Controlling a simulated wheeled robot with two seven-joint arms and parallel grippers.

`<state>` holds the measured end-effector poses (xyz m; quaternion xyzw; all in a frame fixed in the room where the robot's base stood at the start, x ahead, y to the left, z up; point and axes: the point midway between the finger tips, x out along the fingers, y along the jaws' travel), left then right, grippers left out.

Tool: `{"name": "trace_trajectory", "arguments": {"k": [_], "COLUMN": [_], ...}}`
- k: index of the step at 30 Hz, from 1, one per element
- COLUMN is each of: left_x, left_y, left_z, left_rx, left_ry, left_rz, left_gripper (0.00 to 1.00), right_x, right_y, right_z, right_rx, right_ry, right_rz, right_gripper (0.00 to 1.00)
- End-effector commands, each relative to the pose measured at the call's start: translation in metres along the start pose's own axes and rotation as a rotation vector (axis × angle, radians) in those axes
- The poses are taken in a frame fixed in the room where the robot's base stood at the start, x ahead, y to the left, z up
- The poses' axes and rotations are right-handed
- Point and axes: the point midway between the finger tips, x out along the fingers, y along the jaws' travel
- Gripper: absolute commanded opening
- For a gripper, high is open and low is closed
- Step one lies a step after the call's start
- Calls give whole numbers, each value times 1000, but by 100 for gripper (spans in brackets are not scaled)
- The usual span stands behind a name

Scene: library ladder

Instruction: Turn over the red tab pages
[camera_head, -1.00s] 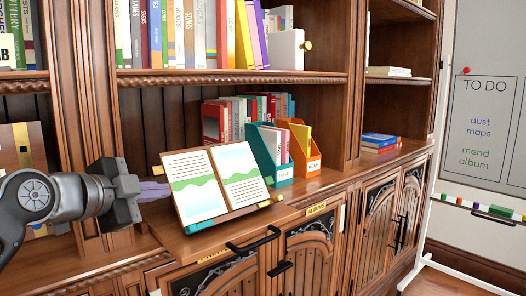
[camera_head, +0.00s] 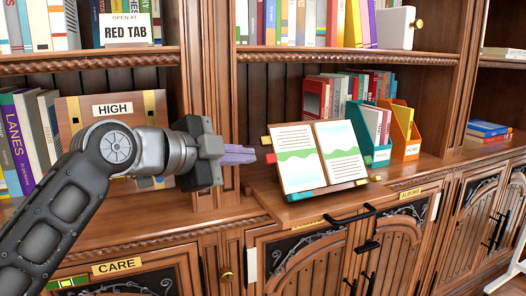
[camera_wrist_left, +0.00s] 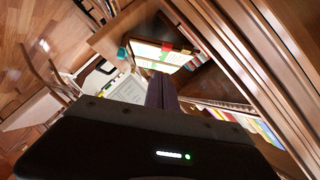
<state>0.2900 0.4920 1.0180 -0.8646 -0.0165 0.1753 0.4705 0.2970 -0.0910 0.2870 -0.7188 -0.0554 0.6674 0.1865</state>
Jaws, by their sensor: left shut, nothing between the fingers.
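An open book (camera_head: 322,155) rests tilted on a shelf ledge, its pages showing text and green bands. A yellow tab shows at the lower right. The book also appears in the left wrist view (camera_wrist_left: 158,55), with coloured tabs along its edge. My left gripper (camera_head: 242,154) is shut and empty, its purple fingers pointing right, just left of the tabs. In the head view a small gap seems to separate them. My right gripper is out of view.
A sign reading "OPEN AT RED TAB" (camera_head: 127,31) stands on the upper shelf. Teal (camera_head: 381,155) and orange (camera_head: 405,150) holders stand right of the book. A box labelled HIGH (camera_head: 90,105) is behind my left arm. Bare ledge lies before the book.

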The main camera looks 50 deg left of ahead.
Motion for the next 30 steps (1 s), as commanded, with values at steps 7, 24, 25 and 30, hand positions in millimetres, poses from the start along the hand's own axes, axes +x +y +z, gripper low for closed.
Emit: {"name": "trace_trajectory", "arguments": {"k": [7,24,25,30], "left_x": [-26,-28,-28,-28], "left_y": [0,0,0,0], "left_z": [7,7,7,7], "left_rx": [0,0,0,0], "left_ry": [-1,-1,-1,-1], "left_rz": [0,1,1,0], "left_gripper": [0,0,0,0], "right_x": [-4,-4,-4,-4], "right_y": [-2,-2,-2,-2], "right_z": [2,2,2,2], "right_rx": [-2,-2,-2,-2], "right_ry": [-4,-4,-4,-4], "right_rz": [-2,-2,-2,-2], "right_gripper": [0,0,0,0]}}
